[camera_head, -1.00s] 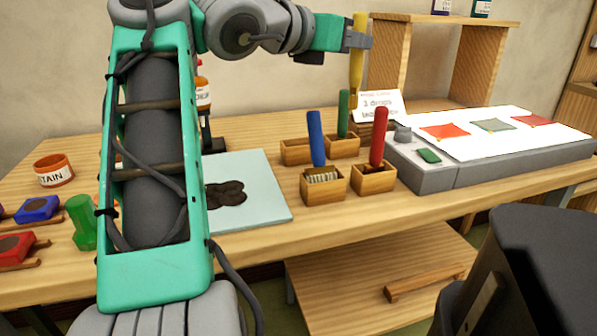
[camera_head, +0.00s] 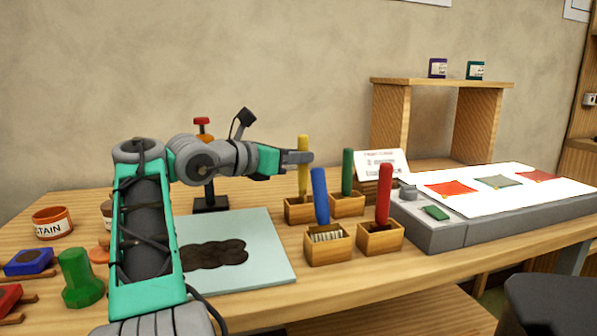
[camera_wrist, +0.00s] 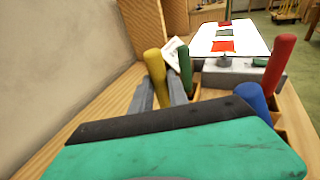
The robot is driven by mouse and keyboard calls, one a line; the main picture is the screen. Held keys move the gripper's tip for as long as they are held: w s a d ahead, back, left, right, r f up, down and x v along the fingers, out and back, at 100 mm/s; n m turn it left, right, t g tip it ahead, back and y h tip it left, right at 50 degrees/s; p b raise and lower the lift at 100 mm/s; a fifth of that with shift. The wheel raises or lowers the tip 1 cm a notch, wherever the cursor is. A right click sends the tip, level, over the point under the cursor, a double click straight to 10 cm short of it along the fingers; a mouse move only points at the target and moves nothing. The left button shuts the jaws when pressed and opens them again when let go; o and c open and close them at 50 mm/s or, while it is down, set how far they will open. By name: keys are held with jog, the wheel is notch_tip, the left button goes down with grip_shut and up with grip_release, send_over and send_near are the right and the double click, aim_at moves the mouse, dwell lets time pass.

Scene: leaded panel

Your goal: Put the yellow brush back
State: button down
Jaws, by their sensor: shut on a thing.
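The yellow brush (camera_head: 303,170) stands upright at the back left wooden box (camera_head: 296,212), its lower end hidden inside or behind the box rim. My gripper (camera_head: 303,157) is shut on its handle. In the wrist view the yellow handle (camera_wrist: 155,70) rises between my grey fingers (camera_wrist: 162,98). The blue brush (camera_head: 320,195) stands in the front left box (camera_head: 328,251), the red brush (camera_head: 384,193) in the front right box (camera_head: 380,240), and the green brush (camera_head: 347,172) in the back right box (camera_head: 347,206).
A pale board (camera_head: 262,252) with a dark blot lies left of the boxes. A grey-edged light table (camera_head: 437,237) with coloured glass pieces is at right. A small sign (camera_head: 381,163) stands behind the boxes. A stain jar (camera_head: 53,222) and a green knob (camera_head: 79,279) are at left.

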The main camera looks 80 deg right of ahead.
aim_at(303, 172)
notch_tip(303, 172, down, 2)
jog(key=shift+s+a+f, duration=0.1)
jog(key=shift+s+f, duration=0.05)
jog(key=shift+f, duration=0.1)
jog(key=shift+f+b, duration=0.2)
jog(key=shift+b, duration=0.3)
jog(key=c, duration=1.3)
grip_release()
jog(key=shift+r, duration=0.1)
